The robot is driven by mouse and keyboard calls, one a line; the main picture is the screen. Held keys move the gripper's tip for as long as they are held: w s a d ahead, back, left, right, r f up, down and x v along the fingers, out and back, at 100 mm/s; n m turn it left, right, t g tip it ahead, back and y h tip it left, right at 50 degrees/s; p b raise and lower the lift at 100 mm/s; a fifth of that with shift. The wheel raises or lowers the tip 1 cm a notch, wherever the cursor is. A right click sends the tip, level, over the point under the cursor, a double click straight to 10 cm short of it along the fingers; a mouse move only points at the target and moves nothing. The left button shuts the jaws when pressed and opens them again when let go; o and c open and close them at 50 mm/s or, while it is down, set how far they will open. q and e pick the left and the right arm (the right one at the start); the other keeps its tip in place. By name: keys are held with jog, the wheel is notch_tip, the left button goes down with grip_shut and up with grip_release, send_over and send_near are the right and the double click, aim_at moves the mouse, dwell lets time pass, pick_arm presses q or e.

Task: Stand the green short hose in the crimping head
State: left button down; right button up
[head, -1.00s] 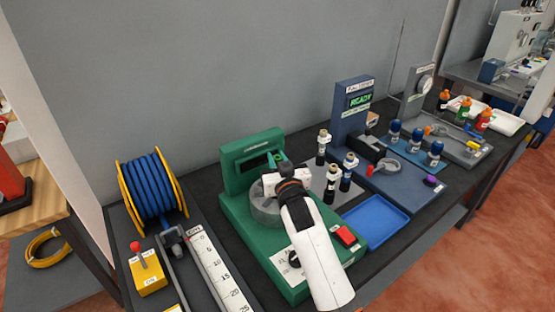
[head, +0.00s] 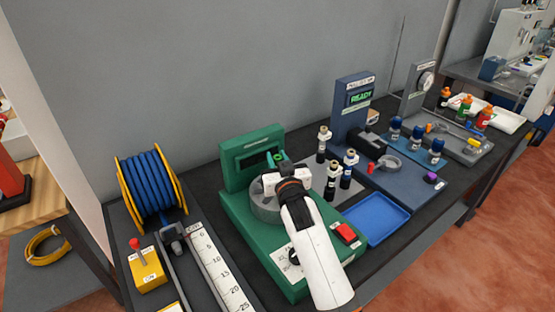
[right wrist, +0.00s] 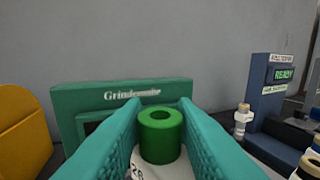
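The green short hose (right wrist: 160,138) stands upright between the two teal fingers of my right gripper (right wrist: 160,130), its open top facing up. Both fingers appear to touch its sides. In the head view my right gripper (head: 278,160) is over the green crimping machine (head: 236,222), and the hose's green top (head: 280,156) just shows between the fingertips. The grey round crimping head (head: 262,212) is partly covered by my gripper and white arm. My left gripper is not in view.
A blue hose reel (head: 152,193) and a yellow block (head: 148,270) are at the left. Several dark fittings (head: 333,180) stand right of the machine, near an empty blue tray (head: 376,219). A blue tester reading READY (head: 354,110) stands behind them.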

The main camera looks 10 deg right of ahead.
jog(key=shift+s, duration=0.15)
jog(key=shift+s+p, duration=0.5)
jog(key=shift+s, duration=0.1)
jog(key=s+p, duration=0.4)
jog(key=s, duration=0.5)
jog(key=shift+s+d, duration=0.15)
jog(key=shift+s, duration=0.2)
jog(key=shift+f, duration=0.1)
